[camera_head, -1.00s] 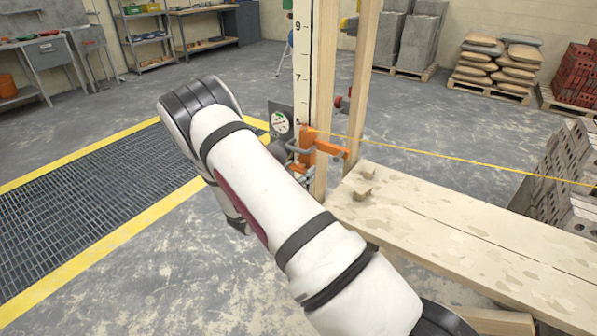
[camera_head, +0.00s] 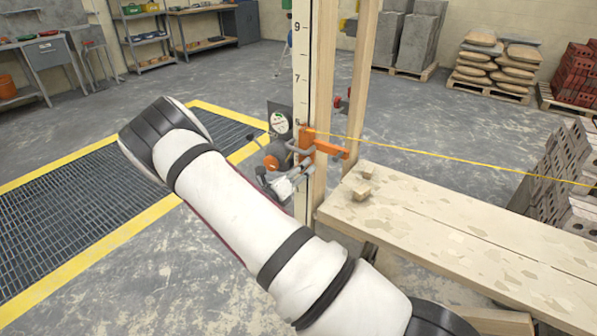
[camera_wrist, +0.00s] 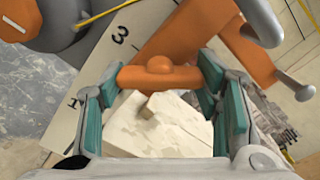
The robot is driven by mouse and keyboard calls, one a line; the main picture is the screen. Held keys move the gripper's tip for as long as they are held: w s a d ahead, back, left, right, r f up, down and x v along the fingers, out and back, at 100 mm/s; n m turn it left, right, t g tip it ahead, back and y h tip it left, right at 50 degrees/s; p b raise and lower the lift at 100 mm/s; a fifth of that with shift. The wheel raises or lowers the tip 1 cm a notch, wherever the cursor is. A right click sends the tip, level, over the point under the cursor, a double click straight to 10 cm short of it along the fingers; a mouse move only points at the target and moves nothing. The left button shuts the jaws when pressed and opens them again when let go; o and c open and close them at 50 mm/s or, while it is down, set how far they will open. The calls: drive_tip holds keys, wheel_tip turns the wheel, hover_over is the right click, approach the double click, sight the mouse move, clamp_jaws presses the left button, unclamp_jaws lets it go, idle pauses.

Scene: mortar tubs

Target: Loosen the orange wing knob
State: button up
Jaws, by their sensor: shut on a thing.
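The orange wing knob (camera_wrist: 158,76), a bar with a round boss in its middle, lies across between my fingertips in the wrist view. My gripper (camera_wrist: 160,84) has its teal pads at the knob's two ends and is shut on it. In the head view my gripper (camera_head: 284,184) is just below and left of the orange clamp (camera_head: 308,142) on the marked white pole (camera_head: 301,60). The clamp also shows in the wrist view (camera_wrist: 190,35). I cannot pick out the knob in the head view.
A yellow line (camera_head: 450,159) runs right from the clamp. An orange round part (camera_head: 271,163) and a round-faced plate (camera_head: 280,122) sit left of the pole. A yellow-edged floor grate (camera_head: 70,215) lies left.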

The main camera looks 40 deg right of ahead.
drive_tip(key=n, duration=0.4)
drive_tip(key=shift+n, duration=0.3)
drive_tip(key=shift+r+n, duration=0.1)
drive_tip(key=shift+n, duration=2.5)
drive_tip(key=o, duration=1.2)
drive_tip(key=shift+c, duration=0.2)
drive_tip(key=shift+a, duration=0.1)
drive_tip(key=v, duration=1.2)
